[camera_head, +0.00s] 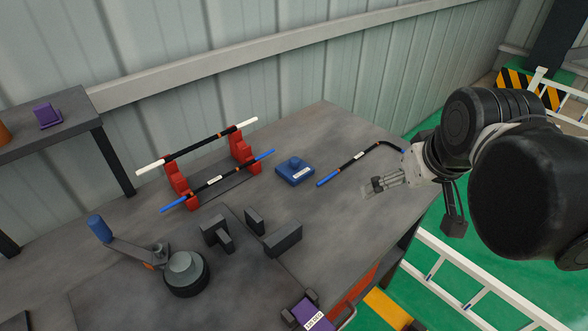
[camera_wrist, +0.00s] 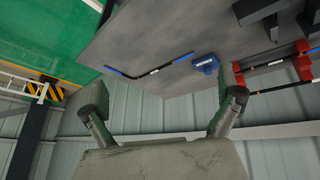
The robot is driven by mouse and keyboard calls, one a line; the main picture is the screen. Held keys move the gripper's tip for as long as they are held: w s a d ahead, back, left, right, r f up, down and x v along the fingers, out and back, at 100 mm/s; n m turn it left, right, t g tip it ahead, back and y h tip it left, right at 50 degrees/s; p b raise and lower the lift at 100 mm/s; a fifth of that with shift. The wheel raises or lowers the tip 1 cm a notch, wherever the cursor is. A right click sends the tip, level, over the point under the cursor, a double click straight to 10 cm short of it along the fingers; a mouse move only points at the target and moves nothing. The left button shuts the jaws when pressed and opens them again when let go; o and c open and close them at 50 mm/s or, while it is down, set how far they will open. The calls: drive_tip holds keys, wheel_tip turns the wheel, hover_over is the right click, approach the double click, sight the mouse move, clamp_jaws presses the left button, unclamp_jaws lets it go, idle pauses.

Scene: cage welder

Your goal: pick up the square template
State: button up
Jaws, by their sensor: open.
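A blue square block with a raised knob and a white label (camera_head: 295,171) lies flat on the grey table and looks like the square template, though I cannot read its label. It also shows in the wrist view (camera_wrist: 206,64), beyond my fingers. My gripper (camera_head: 374,186) is open and empty. It is to the right of the blue block, apart from it, near the right side of the table. In the wrist view my two fingers (camera_wrist: 165,103) stand wide apart with nothing between them.
A bent black rod with blue ends (camera_head: 355,160) lies between the blue block and my gripper. Red stands (camera_head: 244,152) hold two rods at left. Dark blocks (camera_head: 283,239), a purple labelled item (camera_head: 311,314) and a blue-handled clamp (camera_head: 130,250) are nearer the front.

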drive_tip(key=w+a+r+n+g, duration=0.2)
drive_tip(key=w+a+n, duration=0.2)
drive_tip(key=w, duration=0.6)
drive_tip(key=n+g+p, duration=0.3)
drive_tip(key=n+g, duration=0.1)
drive_tip(key=n, duration=0.7)
hover_over(295, 166)
drive_tip(key=w, duration=0.1)
wheel_tip(295, 166, down, 12)
drive_tip(key=r, duration=0.1)
wheel_tip(295, 166, down, 9)
drive_tip(key=shift+w+d+r, duration=0.1)
drive_tip(key=shift+w+r, duration=0.05)
drive_tip(key=shift+r, duration=0.05)
drive_tip(key=shift+s+f, duration=0.2)
drive_tip(key=shift+f, duration=2.55)
drive_tip(key=c, duration=1.3)
